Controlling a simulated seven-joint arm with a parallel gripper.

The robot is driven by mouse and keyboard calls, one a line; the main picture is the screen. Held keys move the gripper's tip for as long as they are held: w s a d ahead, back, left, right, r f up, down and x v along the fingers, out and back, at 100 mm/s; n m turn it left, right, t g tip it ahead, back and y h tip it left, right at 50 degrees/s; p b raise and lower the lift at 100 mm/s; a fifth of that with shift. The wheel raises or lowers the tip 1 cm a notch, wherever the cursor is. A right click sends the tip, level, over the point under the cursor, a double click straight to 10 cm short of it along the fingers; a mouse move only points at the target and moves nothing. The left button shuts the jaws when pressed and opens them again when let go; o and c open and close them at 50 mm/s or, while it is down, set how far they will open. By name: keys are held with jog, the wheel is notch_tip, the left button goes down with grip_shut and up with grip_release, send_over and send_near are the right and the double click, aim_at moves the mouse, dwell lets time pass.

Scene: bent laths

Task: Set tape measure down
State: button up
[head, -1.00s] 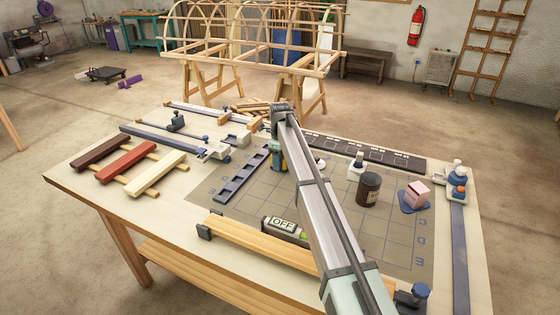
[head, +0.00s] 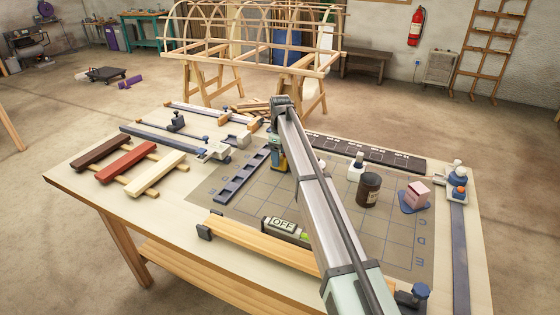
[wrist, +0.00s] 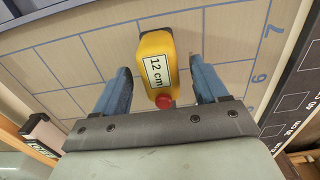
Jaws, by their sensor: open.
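The tape measure (wrist: 158,66) is yellow, with a white "12 cm" label and a red button. In the wrist view it is between the two blue fingers of my gripper (wrist: 160,88), with a gap on each side. My gripper is open. The tape measure appears to rest on the gridded mat (wrist: 218,40); its contact with the mat is hidden. In the head view, my arm covers most of this spot, and only a little yellow and blue shows beside it.
A dark jar (head: 368,190) and a pink block (head: 414,194) on a blue pad stand to the right. A blue slotted rail (head: 242,175) lies close to the left. A device marked "OFF" (head: 284,226) is in front. The mat between has free room.

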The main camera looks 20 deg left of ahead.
notch_tip(320, 180, up, 10)
jog(key=shift+f, duration=0.25)
dwell(0.5)
